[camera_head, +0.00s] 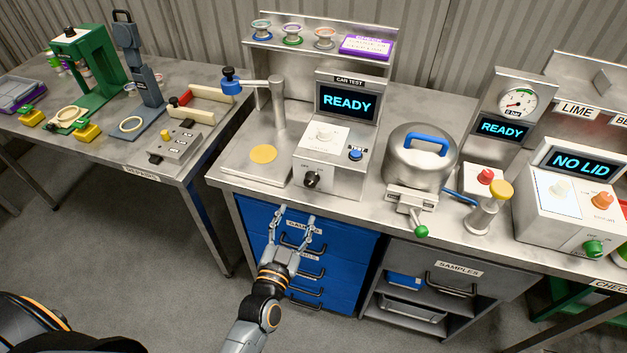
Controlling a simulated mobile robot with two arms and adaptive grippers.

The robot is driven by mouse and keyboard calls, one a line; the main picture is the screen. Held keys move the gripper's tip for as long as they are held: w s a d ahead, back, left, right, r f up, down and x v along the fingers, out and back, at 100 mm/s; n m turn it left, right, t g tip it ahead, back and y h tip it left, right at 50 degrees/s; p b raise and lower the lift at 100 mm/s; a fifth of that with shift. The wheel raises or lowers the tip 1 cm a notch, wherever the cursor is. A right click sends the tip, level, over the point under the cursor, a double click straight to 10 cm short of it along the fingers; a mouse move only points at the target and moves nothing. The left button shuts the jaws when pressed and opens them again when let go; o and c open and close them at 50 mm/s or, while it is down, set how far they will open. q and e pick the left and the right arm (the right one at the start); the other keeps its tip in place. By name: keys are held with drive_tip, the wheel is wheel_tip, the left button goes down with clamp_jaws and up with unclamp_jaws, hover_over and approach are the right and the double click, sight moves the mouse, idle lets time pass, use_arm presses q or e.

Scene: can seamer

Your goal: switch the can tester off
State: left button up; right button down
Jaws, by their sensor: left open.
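The can tester (330,150) is a metal box on the table, labelled CAN TEST. Its screen (346,103) reads READY in blue. On its sloped front are a black knob (311,179) at lower left, a blue button (356,154) at right and a pale square with a white button (325,133). My left gripper (296,213) is open and empty, in front of the blue drawers, below and in front of the black knob, apart from it. My right gripper does not show.
A lever arm with a blue knob (231,80) stands left of the tester. A steel pot with a blue handle (427,140) and a green-tipped lever (420,231) stand to its right. The table edge lies between my gripper and the tester. Blue drawers (340,243) are below.

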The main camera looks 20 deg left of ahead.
sight(310, 184)
use_arm(q)
drive_tip(key=w+p, duration=0.1)
drive_tip(key=w, duration=0.9)
drive_tip(key=shift+w, duration=0.55)
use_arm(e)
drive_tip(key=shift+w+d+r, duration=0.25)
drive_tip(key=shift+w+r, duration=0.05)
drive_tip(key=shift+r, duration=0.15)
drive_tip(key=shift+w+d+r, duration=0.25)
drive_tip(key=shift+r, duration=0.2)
use_arm(q)
drive_tip(key=c, duration=0.9)
drive_tip(key=shift+c, duration=1.3)
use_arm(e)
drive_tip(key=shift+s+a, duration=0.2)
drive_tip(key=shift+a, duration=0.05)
